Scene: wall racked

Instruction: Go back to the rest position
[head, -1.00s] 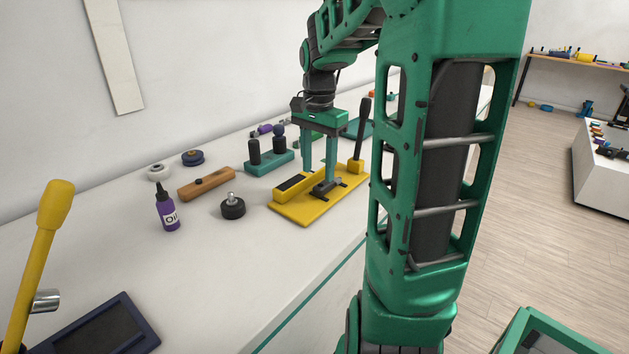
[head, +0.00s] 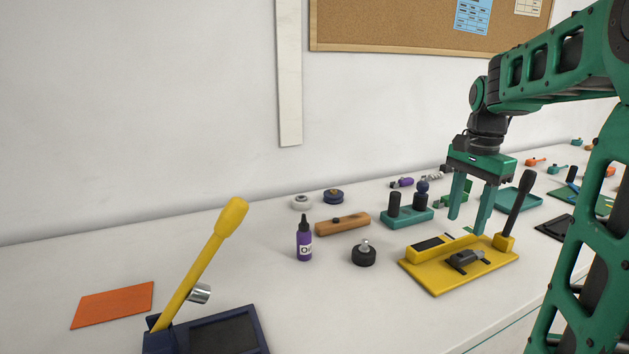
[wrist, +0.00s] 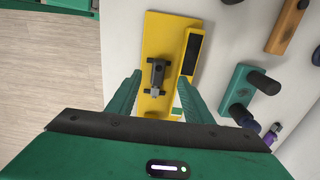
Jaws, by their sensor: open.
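My gripper (head: 468,208) is open and empty, hanging fingers-down above the yellow fixture plate in the head view. The yellow plate (head: 433,280) carries a small dark grey clamp-like part (head: 466,259) and an upright black lever at its right end. In the wrist view the open fingers (wrist: 160,100) frame the lower end of the plate (wrist: 154,35). The grey part (wrist: 157,72) lies on the plate, apart from both fingers.
A teal block with black posts (head: 408,218), a wooden bar (head: 343,224), a black knob (head: 363,255) and a purple bottle (head: 304,243) stand left of the plate. A yellow-handled lever (head: 205,258) rises at front left. A corkboard (head: 400,25) hangs on the wall.

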